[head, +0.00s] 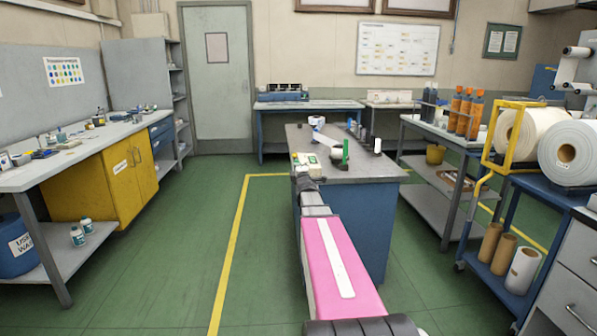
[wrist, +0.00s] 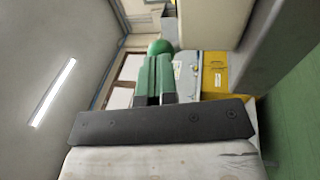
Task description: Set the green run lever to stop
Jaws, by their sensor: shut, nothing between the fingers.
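A round green knob (wrist: 160,47), which looks like the end of the green run lever, shows in the wrist view just beyond my fingertips. My gripper (wrist: 157,58) has its two green fingers side by side, shut with nothing between them. Whether the fingertips touch the knob or stop just short, I cannot tell. In the head view, a small green upright piece (head: 345,150) stands above the blue bench; I cannot tell if it is the lever. My arm reaches forward to the near left edge of that bench. The lever's shaft and pivot are hidden.
The blue bench (head: 345,225) has a grey top with small items on it. A yellow cabinet (head: 120,180) stands on the left. A shelf cart (head: 425,125) with orange bottles and large white rolls (head: 570,155) stand on the right. The green floor on the left is clear.

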